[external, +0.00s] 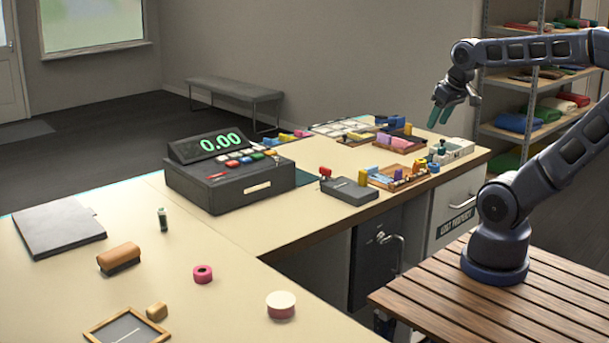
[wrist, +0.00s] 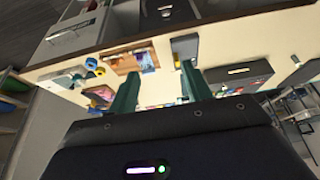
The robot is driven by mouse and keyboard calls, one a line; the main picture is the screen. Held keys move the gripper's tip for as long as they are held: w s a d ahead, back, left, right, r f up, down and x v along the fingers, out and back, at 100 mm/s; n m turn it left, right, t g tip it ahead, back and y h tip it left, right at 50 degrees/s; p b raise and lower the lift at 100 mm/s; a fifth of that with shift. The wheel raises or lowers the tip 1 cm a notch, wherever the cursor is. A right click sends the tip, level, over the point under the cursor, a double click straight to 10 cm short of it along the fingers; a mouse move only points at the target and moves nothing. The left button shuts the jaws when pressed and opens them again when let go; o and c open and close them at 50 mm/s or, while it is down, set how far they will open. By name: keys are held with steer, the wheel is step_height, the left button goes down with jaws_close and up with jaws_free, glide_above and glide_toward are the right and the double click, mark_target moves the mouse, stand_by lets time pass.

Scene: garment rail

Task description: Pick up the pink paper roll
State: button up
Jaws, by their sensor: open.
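A small pink roll (external: 203,274) with a dark centre hole lies on the near part of the cream counter in the external view. A second, wider roll (external: 281,304) with a pale top and pink side stands to its right, near the counter's front edge. I cannot tell for sure which is the paper roll. My gripper (external: 440,116) is open and empty, raised above the far right end of the counter, well away from both rolls. In the wrist view its two green fingers (wrist: 159,72) are spread apart. I cannot make out either roll there.
A cash register (external: 230,180) stands mid-counter, with a dark box (external: 349,191) and trays of small items (external: 398,178) right of it. A brown-handled brush (external: 119,257), small bottle (external: 162,218) and wooden frame (external: 126,328) lie near the rolls. Counter around the pink roll is clear.

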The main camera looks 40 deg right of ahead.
stand_by(0.3)
steer(key=o, duration=0.4)
steer(key=w+a+r+n+g, duration=0.1)
steer(key=w+a+r+n, duration=0.15)
steer(key=w+a, duration=0.7)
steer(key=w+a+r+n+g, duration=0.1)
steer(key=w+a+r+n, duration=0.15)
steer(key=w+a, duration=0.75)
steer(key=n+g, duration=0.3)
steer(key=n, duration=0.6)
glide_above(202, 270)
step_height(202, 270, down, 22)
steer(key=r, duration=0.1)
steer(key=shift+f, duration=5.3)
